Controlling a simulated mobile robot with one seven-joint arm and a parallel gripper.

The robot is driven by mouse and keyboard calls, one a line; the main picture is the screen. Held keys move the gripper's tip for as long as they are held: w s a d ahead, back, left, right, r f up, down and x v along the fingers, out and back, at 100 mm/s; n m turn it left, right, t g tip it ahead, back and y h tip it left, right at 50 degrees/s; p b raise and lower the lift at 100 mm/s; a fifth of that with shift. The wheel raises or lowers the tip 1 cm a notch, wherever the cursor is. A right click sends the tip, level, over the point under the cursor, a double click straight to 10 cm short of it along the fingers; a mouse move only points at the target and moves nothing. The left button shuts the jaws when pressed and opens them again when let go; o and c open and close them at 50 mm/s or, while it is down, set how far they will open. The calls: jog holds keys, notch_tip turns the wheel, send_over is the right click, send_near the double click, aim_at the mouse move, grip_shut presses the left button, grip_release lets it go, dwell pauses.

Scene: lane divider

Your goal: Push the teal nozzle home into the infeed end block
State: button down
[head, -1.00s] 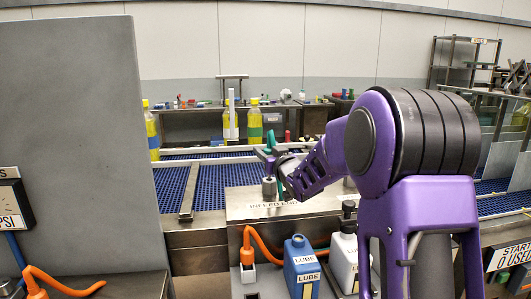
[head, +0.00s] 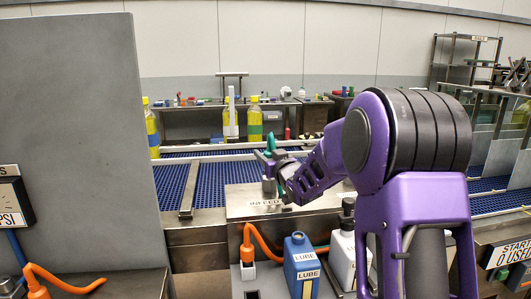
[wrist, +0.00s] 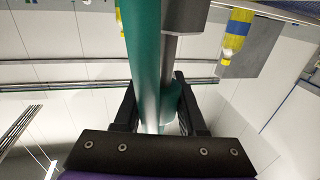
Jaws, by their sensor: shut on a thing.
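The teal nozzle shows in the wrist view as a short teal piece (wrist: 170,100) between my fingers, beside a long teal tube (wrist: 145,50). My gripper (wrist: 156,102) is shut on the nozzle. A grey rod with a block-like head (wrist: 185,22) stands right alongside the tube. In the head view teal (head: 270,143) rises above my gripper (head: 272,166), over the steel infeed block (head: 238,207) with its partly covered label. A small grey cylinder (head: 268,186) is just below the gripper. The nozzle's tip and seat are hidden, so I cannot tell how deep it sits.
A blue lube bottle (head: 300,270) and a white bottle (head: 342,258) stand in front. An orange hose (head: 268,243) runs beside them. A tall grey panel (head: 90,130) fills the left. Blue conveyor belts (head: 222,182) with yellow bottles (head: 254,122) lie behind.

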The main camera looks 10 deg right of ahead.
jog(key=shift+f, duration=0.15)
jog(key=shift+c, duration=2)
grip_release()
jog(key=shift+s, duration=0.1)
jog(key=v, duration=1.7)
jog(key=shift+p, duration=0.4)
